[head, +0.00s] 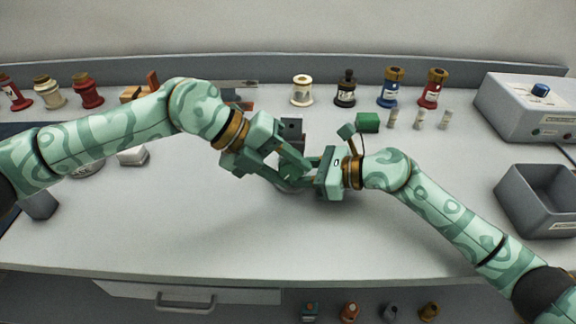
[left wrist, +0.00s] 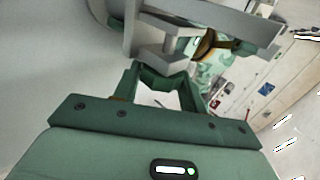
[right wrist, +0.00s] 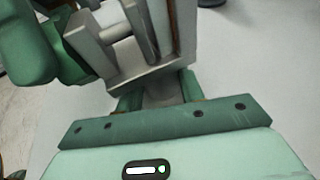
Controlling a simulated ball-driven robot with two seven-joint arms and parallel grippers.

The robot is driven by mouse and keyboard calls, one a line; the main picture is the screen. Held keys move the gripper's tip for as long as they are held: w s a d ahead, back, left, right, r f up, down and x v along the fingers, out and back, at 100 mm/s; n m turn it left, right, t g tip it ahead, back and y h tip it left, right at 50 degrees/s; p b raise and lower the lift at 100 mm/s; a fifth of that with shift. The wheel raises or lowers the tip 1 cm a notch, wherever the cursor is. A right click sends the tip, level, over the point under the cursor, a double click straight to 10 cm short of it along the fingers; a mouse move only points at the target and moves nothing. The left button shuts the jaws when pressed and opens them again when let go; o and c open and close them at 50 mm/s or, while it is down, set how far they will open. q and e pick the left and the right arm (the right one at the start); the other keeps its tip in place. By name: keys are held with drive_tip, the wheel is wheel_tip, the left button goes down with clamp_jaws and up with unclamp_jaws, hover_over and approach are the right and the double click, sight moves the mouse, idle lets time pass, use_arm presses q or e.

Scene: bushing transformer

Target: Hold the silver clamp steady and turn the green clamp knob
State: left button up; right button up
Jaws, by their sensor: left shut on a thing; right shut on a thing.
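The silver clamp (right wrist: 140,50) is between my two grippers, over the middle of the table. It shows as grey bars with a short round piece between them, also in the left wrist view (left wrist: 165,50). My right gripper (right wrist: 162,88) is shut on a grey part of the clamp. My left gripper (head: 293,172) is shut at the clamp's other side. A dark green piece between its fingers, seen in the left wrist view, looks like the green clamp knob (left wrist: 160,82), though its colour blends with the fingers. In the head view the grippers hide most of the clamp.
A dark grey block (head: 292,128) and a green block (head: 368,122) stand behind the grippers. Several bushings line the back, including a white one (head: 301,90). A grey box with a blue knob (head: 535,108) and an open bin (head: 540,200) are at right. The front table is clear.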

use_arm(q)
drive_tip(key=shift+a+f+h, duration=0.1)
drive_tip(key=shift+f+h, duration=0.1)
drive_tip(key=shift+h, duration=1.8)
drive_tip(key=o, duration=0.7)
drive_tip(key=shift+a, duration=0.1)
drive_tip(key=v, duration=1.2)
drive_tip(key=shift+f, duration=0.15)
